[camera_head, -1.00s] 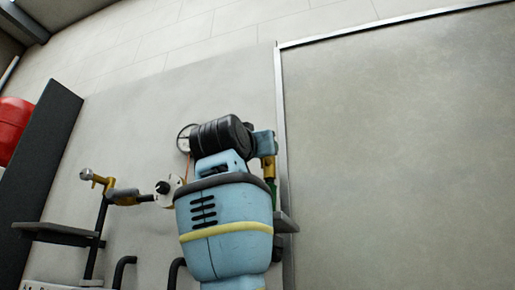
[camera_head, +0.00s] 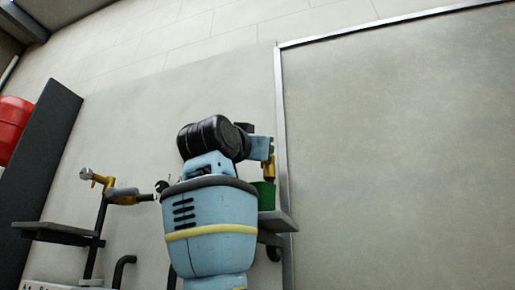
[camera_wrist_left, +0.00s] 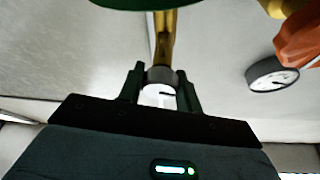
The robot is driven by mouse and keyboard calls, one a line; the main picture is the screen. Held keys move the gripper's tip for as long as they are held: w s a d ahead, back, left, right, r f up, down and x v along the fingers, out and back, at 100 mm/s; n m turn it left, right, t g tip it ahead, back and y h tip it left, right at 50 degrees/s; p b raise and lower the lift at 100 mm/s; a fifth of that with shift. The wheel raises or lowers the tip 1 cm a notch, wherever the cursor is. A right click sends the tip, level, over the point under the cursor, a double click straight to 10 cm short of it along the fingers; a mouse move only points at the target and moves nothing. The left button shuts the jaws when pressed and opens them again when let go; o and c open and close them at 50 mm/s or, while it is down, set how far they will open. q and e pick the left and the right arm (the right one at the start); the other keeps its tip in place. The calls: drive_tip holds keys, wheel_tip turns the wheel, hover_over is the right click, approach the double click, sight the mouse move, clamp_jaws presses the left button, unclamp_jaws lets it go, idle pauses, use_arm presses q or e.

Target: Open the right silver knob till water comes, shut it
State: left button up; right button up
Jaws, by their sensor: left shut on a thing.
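The right silver knob (camera_wrist_left: 160,77) shows in the left wrist view at the end of a brass fitting (camera_wrist_left: 165,35). My left gripper (camera_wrist_left: 161,71) has one finger on each side of the knob and is shut on it. In the head view my blue and black arm hides the knob and the fingertips; the brass fitting (camera_head: 270,167) shows just right of the arm. A green cup (camera_head: 264,194) stands below that fitting. I see no water, though the outlet is not clearly visible. My right gripper is in neither current view.
Another brass valve (camera_head: 103,181) with a silver knob (camera_head: 85,174) is at the left. Dark shelves stand at left (camera_head: 55,229) and right (camera_head: 280,218). A round gauge (camera_wrist_left: 272,75) and an orange part (camera_wrist_left: 300,42) sit beside my left gripper.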

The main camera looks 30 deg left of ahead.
use_arm(q)
drive_tip(key=m+h, duration=0.2)
drive_tip(key=m, duration=0.2)
drive_tip(key=m+g+h, duration=0.1)
drive_tip(key=m+h, duration=0.1)
drive_tip(key=m, duration=0.1)
drive_tip(key=shift+a+m, duration=0.1)
drive_tip(key=shift+m, duration=0.3)
drive_tip(key=m, duration=0.2)
drive_tip(key=m+g+h, duration=0.1)
drive_tip(key=m, duration=0.2)
drive_tip(key=shift+m+g+h, duration=0.3)
drive_tip(key=shift+m, duration=0.3)
drive_tip(key=o, duration=0.9)
drive_tip(key=shift+o, duration=0.2)
drive_tip(key=s+f, duration=0.1)
drive_tip(key=s, duration=0.6)
drive_tip(key=shift+s+a, duration=0.35)
drive_tip(key=shift+a, duration=0.05)
